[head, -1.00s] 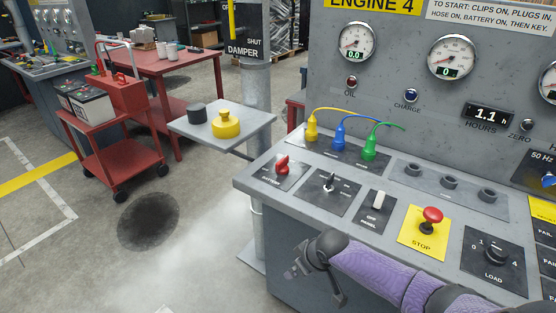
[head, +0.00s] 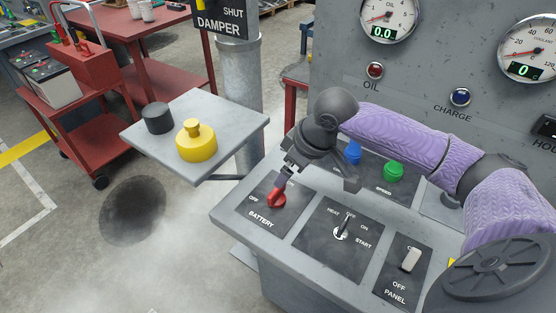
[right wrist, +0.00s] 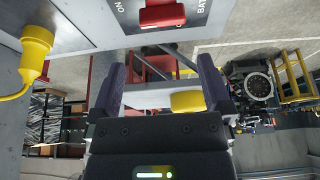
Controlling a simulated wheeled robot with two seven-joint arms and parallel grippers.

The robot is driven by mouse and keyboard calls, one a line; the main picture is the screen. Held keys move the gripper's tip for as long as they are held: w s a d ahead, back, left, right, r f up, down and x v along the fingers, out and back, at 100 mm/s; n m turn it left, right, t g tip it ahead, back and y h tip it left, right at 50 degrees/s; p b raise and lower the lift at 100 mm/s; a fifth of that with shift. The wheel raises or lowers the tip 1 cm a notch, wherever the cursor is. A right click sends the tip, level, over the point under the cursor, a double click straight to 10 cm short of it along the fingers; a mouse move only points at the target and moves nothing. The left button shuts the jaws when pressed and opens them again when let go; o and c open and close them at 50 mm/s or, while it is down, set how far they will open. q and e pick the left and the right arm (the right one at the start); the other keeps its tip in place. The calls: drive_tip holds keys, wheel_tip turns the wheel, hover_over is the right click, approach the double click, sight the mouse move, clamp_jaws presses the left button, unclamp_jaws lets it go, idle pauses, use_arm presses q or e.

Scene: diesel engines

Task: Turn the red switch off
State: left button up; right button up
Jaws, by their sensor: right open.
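The red switch (head: 276,198) stands on the black BATTERY plate (head: 262,219) at the panel's left end. OFF is readable on the plate's left side. My right gripper (head: 318,178) is open above that plate, one fingertip close to the switch; contact cannot be told. In the right wrist view, the red switch (right wrist: 161,14) lies beyond the open right gripper (right wrist: 163,62), roughly in line with the gap. Nothing is held. The gripper hides part of the plate in the head view. My left gripper is out of view.
A key switch (head: 342,232) and a pale PANEL rocker (head: 411,259) sit to the right. A small shelf (head: 235,125) with a yellow knob (head: 196,142) stands left of the panel.

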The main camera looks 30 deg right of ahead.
sight(277, 189)
drive_tip(key=b+x, duration=0.3)
drive_tip(key=x, duration=0.6)
drive_tip(key=shift+a+f+b, duration=0.15)
drive_tip(key=shift+f+b, duration=0.2)
drive_tip(key=shift+f, duration=0.05)
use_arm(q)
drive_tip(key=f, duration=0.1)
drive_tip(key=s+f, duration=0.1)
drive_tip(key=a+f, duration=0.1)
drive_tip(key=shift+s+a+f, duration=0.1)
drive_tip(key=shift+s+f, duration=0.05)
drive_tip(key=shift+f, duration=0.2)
use_arm(e)
drive_tip(key=shift+c, duration=0.3)
